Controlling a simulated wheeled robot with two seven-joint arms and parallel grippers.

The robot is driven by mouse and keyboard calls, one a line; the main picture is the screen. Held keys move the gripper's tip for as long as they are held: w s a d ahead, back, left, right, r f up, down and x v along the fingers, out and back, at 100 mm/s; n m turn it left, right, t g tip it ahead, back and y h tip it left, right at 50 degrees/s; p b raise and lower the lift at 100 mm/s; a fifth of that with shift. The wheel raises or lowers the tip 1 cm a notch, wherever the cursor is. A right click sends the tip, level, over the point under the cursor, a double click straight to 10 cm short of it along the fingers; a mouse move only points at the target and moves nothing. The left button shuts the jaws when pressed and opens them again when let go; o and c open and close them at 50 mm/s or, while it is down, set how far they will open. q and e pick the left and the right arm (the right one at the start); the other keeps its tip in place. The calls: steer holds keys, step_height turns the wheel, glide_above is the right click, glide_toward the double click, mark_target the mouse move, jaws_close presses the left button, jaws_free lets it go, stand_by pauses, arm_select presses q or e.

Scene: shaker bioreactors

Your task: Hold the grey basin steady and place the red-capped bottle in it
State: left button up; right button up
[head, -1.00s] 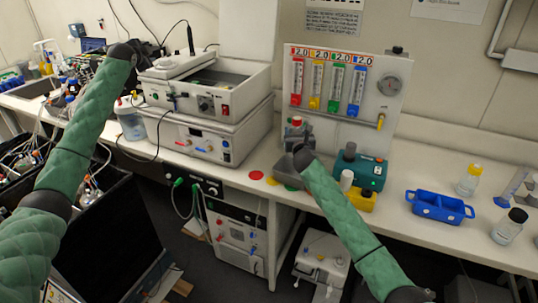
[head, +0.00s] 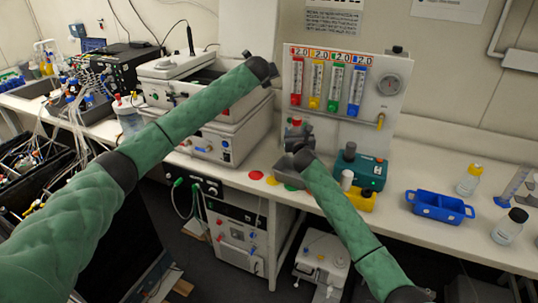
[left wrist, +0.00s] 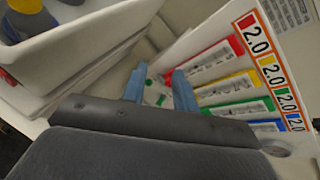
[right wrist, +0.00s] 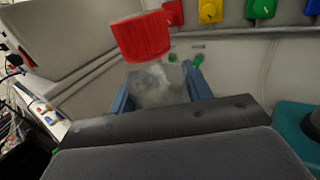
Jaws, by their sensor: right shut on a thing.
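The red-capped bottle shows in the head view as a red cap (head: 296,122) in front of the flowmeter panel. In the right wrist view its clear body (right wrist: 158,88) stands between the blue fingers of my right gripper (right wrist: 160,92), which is shut on it below the cap.
The flowmeter panel (head: 343,95) stands behind the bottle. A blue tray (head: 439,206) is further right. Stacked white instruments (head: 200,110) stand on the left.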

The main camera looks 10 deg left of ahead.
arm_select(q)
steer(key=s+d+f+m+g+h, duration=0.1)
steer(key=s+f+m+g, duration=0.45)
steer(key=f, duration=0.75)
steer(key=s+d+f+m+g+h, duration=0.1)
steer(key=s+f+m+g, duration=0.45)
steer(key=f, duration=0.75)
steer(key=d+f, duration=0.1)
steer(key=f, duration=0.2)
steer(key=w+d+f+n+t, duration=0.1)
steer(key=f, duration=0.3)
steer(key=w+d+f+t, duration=0.1)
steer(key=f, duration=0.3)
steer(key=shift+w+f+n, duration=0.15)
steer(key=shift+n, duration=0.15)
jaws_close()
